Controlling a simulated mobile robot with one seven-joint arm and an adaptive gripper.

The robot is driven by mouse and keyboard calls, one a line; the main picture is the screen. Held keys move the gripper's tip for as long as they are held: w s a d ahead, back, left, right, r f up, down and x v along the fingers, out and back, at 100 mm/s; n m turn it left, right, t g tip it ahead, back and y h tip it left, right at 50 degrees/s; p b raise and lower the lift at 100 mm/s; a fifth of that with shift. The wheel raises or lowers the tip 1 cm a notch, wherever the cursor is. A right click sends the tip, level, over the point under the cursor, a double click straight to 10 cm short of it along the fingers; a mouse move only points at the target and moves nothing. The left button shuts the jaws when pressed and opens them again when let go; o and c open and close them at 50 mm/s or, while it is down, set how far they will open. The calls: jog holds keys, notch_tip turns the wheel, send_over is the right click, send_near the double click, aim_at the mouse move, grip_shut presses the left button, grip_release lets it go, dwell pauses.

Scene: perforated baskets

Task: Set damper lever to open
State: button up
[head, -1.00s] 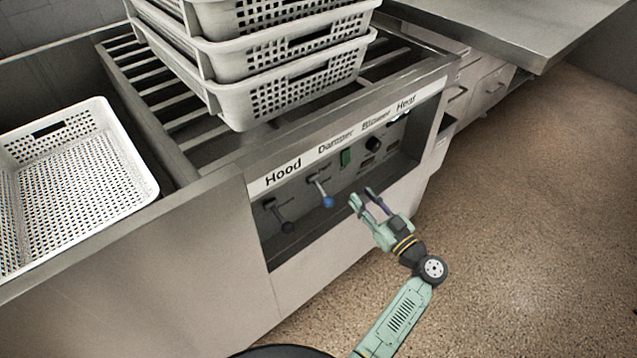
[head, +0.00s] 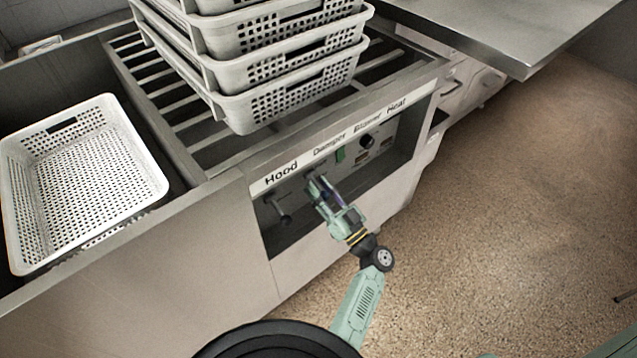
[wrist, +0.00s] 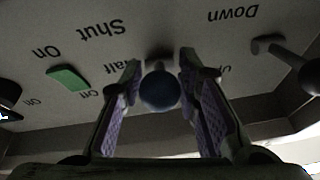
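The damper lever has a blue ball knob (wrist: 160,91), seen in the wrist view between the two fingers of my gripper (wrist: 163,100). The fingers are open, with a gap on each side of the knob. In the head view my gripper (head: 317,186) reaches into the control recess under the Damper label (head: 329,143) and hides most of the lever. In the wrist view, upside-down lettering reads "Shut" and "Half" around the lever; any "Open" marking is not visible.
The dark Hood lever (head: 283,208) stands just left of my gripper, and shows at the right in the wrist view (wrist: 285,58). A green switch (head: 340,155) and a black knob (head: 367,141) sit to the right. Stacked white baskets (head: 290,78) stand above; a single basket (head: 150,190) lies left.

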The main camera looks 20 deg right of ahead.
jog(key=shift+w+a+r, duration=0.1)
jog(key=shift+w, duration=0.25)
jog(key=shift+c, duration=0.4)
grip_shut()
jog(key=shift+s, duration=0.1)
